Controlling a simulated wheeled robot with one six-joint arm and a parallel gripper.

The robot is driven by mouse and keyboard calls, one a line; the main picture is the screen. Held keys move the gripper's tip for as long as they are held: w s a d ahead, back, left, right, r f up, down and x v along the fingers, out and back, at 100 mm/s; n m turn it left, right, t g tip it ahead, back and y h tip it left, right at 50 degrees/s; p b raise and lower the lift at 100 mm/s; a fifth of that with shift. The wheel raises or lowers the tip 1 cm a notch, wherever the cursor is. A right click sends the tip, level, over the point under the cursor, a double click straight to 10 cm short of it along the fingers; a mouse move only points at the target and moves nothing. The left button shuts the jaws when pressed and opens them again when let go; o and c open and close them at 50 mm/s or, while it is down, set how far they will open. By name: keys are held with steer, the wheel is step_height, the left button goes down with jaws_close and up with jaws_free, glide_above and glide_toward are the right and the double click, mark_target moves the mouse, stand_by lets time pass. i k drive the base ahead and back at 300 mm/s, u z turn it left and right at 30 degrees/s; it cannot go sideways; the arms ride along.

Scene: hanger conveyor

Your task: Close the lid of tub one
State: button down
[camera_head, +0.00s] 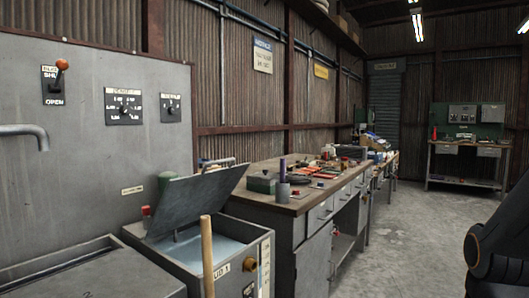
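Tub one (258,258) is a grey metal tub at the lower middle of the head view, with a partly hidden label ending in "1" on its front. Its flat grey lid (197,198) stands open, tilted up over the tub, with pale bluish contents showing beneath. A wooden pole (207,255) stands upright in front of the tub and hides part of its front. My gripper is out of view; only a dark part of my arm shows at the right edge, well away from the tub.
A panel (90,110) with a lever, dials and a tap stands behind. A cluttered workbench (310,204) adjoins on the right. Concrete floor (405,235) is clear further right.

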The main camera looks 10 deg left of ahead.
mark_target(184, 199)
steer(key=z, duration=0.2)
steer(key=i, duration=1.3)
steer(key=u, duration=0.6)
